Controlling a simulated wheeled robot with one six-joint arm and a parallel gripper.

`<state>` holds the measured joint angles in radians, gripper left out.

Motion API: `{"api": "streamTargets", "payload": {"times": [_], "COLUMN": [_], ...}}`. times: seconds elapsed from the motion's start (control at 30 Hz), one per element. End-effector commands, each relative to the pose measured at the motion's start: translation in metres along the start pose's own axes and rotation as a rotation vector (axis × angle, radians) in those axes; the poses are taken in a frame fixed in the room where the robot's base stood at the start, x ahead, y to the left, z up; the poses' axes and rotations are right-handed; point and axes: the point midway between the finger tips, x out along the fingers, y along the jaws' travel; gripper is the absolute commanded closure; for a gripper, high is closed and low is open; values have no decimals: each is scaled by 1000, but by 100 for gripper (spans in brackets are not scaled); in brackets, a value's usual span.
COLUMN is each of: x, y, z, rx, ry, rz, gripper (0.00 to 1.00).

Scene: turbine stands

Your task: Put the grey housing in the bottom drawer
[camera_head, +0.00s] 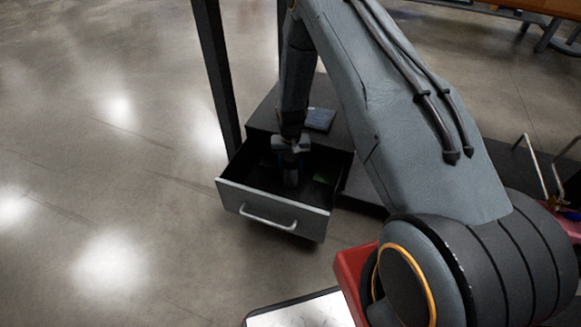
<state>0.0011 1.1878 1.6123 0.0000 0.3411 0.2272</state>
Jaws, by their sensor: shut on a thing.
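The drawer (272,208) is pulled open from a low dark cabinet (262,112), with a grey front and a pale bar handle. My gripper (291,160) points down into the open drawer, between its side walls. It is shut on a small dark grey piece (291,177), seemingly the grey housing. The piece is upright and in shadow. I cannot tell whether it touches the drawer floor. My gripper and wrist hide part of the drawer's inside.
A small dark blue-grey flat item (320,119) lies on the cabinet top behind the drawer. A dark upright post (218,75) stands at the cabinet's left. Small green patches show inside the drawer. A white-topped surface (300,312) is at the bottom. Open floor lies left.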

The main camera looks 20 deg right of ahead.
Motion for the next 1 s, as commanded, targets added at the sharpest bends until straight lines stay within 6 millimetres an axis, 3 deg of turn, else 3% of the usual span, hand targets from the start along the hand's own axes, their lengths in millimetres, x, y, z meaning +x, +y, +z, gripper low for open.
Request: {"api": "streamTargets", "payload": {"times": [0.5, 0.53, 0.63, 1.0], "x": [6, 6, 6, 7], "y": [0, 0, 0, 0], "z": [-1, -1, 0, 0], "rx": [0, 0, 0, 0], "ry": [1, 1, 1, -1], "rz": [0, 0, 0, 0], "gripper": [94, 51, 34, 26]}}
